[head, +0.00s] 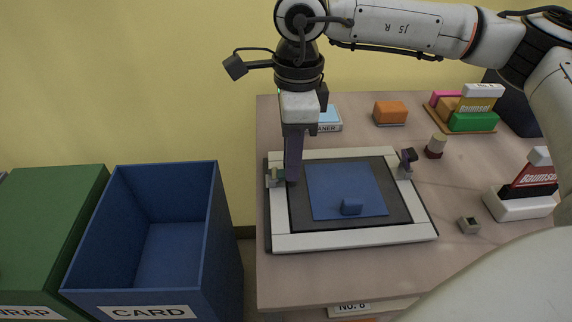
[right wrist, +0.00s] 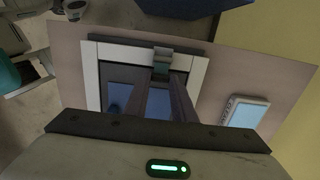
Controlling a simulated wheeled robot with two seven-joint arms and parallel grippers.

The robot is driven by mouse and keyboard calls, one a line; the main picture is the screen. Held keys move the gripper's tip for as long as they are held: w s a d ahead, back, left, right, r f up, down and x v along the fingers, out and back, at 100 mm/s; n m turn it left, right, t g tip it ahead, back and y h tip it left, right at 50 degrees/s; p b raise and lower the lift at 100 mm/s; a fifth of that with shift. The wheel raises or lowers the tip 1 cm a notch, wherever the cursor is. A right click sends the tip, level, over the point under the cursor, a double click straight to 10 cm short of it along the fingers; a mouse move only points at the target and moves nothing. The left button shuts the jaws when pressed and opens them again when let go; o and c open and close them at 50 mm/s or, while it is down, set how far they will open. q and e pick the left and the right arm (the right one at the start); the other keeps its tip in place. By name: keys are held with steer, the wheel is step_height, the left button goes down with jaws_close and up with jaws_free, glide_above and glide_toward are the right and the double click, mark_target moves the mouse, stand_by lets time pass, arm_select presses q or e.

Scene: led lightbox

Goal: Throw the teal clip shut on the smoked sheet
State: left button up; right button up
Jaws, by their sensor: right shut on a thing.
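The lightbox (head: 350,241) has a white frame and lies on the table. A smoked dark sheet (head: 300,216) lies on it, with a blue square (head: 335,180) showing inside its dark border. The teal clip (head: 276,177) sits on the left edge of the frame; in the right wrist view it (right wrist: 163,56) shows at the fingertips. My right gripper (head: 292,179) points down at this clip, its fingers shut on it. The fingers partly hide the clip, so its exact angle is unclear. My left gripper is not in view.
A blue bin (head: 215,230) and green bin (head: 50,220) stand left of the table (head: 350,277). Boxes and erasers lie behind and right.

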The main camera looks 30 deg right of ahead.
steer(key=shift+s+d+f+t+y+b, duration=0.15)
steer(key=shift+d+f+t+y+b, duration=0.2)
steer(key=shift+y+b, duration=0.6)
arm_select(q)
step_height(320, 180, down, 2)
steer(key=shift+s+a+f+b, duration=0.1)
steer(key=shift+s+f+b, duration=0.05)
steer(key=shift+b, duration=0.15)
arm_select(e)
steer(key=o, duration=1.1)
steer(key=shift+c, duration=0.2)
arm_select(q)
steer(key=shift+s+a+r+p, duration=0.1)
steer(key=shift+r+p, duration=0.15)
steer(key=shift+p, duration=0.5)
arm_select(e)
steer(key=v, duration=1)
steer(key=shift+r, duration=0.2)
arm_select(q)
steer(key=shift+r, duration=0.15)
arm_select(e)
steer(key=shift+s, duration=0.1)
